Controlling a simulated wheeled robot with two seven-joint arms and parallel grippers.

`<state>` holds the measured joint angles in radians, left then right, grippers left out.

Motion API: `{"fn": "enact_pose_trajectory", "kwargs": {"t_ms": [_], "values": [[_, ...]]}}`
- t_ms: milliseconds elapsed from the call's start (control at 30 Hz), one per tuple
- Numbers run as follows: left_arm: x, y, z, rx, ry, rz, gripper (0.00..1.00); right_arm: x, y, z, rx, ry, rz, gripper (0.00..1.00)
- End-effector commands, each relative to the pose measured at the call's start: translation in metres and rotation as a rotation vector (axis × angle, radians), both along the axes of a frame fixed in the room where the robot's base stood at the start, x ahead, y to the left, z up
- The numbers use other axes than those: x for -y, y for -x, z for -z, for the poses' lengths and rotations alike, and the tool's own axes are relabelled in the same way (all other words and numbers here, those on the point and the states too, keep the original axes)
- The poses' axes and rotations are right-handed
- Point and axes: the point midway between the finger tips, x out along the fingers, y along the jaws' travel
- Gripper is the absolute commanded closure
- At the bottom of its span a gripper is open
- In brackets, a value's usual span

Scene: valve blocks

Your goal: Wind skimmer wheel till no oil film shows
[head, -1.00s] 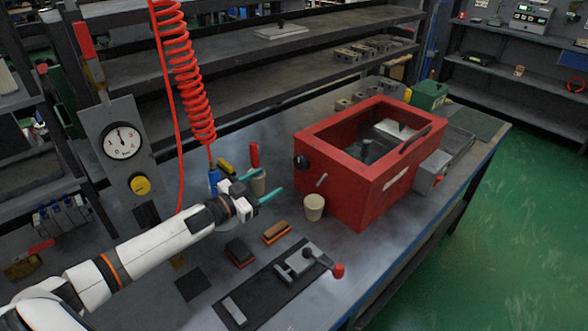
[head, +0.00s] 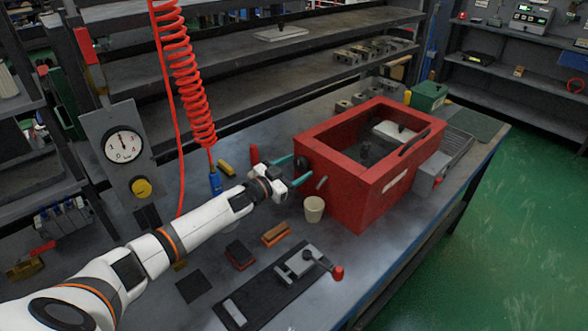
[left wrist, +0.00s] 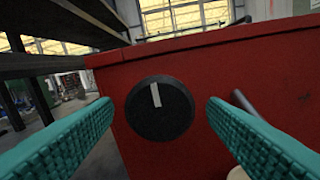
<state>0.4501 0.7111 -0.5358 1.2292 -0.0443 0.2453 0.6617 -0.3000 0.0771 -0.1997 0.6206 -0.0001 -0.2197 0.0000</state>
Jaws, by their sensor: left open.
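The red tank (head: 372,188) stands on the bench with its top open. A round black wheel (left wrist: 160,108) with a white mark pointing nearly straight up sits on its left wall; in the head view the wheel (head: 301,168) is partly covered by my gripper. My left gripper (head: 292,169) is open, its teal fingers level with the wheel. In the left wrist view the fingers (left wrist: 160,115) stand to either side of the wheel, with gaps. The tank's inside (head: 368,152) is dark; I cannot make out an oil film. My right gripper is out of view.
A beige cup (head: 314,209) stands right beside the tank, below a small metal rod (head: 322,183). A brown brush block (head: 276,234) and a clamp with a red knob (head: 337,272) lie nearer. A red coiled hose (head: 190,85) hangs behind my arm.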

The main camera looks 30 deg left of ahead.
Motion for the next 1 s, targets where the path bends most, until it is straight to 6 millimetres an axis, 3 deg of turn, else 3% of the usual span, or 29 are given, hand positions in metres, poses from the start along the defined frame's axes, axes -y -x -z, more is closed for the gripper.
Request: {"fn": "enact_pose_trajectory", "kwargs": {"t_ms": [67,333,667,1000], "values": [[0.0,0.0002,0.0001,0.0,0.0,0.0,0.34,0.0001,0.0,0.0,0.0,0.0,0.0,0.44],[-0.0002,0.0005,0.0001,0.0,0.0,0.0,0.78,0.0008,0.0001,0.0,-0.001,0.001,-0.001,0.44],[-0.0002,0.0006,0.0007,0.015,-0.044,0.0,0.77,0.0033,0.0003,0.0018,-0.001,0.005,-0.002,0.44],[0.0,0.0007,0.0015,0.093,-0.265,0.001,0.77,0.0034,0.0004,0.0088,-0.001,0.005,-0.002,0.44]]}}
